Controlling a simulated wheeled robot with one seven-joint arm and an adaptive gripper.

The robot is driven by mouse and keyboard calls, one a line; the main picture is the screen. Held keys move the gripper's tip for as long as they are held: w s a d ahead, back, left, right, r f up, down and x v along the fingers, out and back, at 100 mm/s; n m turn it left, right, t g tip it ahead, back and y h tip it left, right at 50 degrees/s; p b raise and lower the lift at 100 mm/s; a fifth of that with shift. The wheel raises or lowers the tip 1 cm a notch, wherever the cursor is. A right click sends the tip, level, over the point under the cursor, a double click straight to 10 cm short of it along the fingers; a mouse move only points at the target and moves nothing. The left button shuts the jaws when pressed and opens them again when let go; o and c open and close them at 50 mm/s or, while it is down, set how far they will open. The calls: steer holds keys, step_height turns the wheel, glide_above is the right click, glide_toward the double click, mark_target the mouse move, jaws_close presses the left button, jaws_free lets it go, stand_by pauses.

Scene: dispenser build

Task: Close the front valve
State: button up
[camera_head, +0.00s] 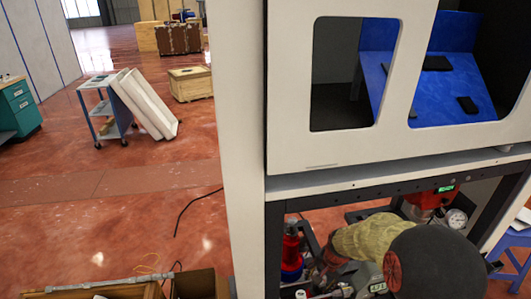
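Under the white cabinet is an open bay with fittings. A red upright fitting (291,247) with a blue lower part stands at the bay's left. Another red fitting (430,199) with a small green display sits at the back right, beside a round dial gauge (456,218). I cannot tell which of these parts is the front valve, or whether it is open or shut. A khaki cylinder (365,238) and a large dark rounded body (440,262) cover much of the bay; I cannot tell if they are part of my arm. My gripper's fingers are not visible.
The white cabinet (242,150) with two window openings fills the right, with a blue panel inside. A blue stool (516,245) stands at the right edge. Wooden crates (190,83) and a cart (104,112) stand farther off. The red floor at left is mostly clear; a black cable lies there.

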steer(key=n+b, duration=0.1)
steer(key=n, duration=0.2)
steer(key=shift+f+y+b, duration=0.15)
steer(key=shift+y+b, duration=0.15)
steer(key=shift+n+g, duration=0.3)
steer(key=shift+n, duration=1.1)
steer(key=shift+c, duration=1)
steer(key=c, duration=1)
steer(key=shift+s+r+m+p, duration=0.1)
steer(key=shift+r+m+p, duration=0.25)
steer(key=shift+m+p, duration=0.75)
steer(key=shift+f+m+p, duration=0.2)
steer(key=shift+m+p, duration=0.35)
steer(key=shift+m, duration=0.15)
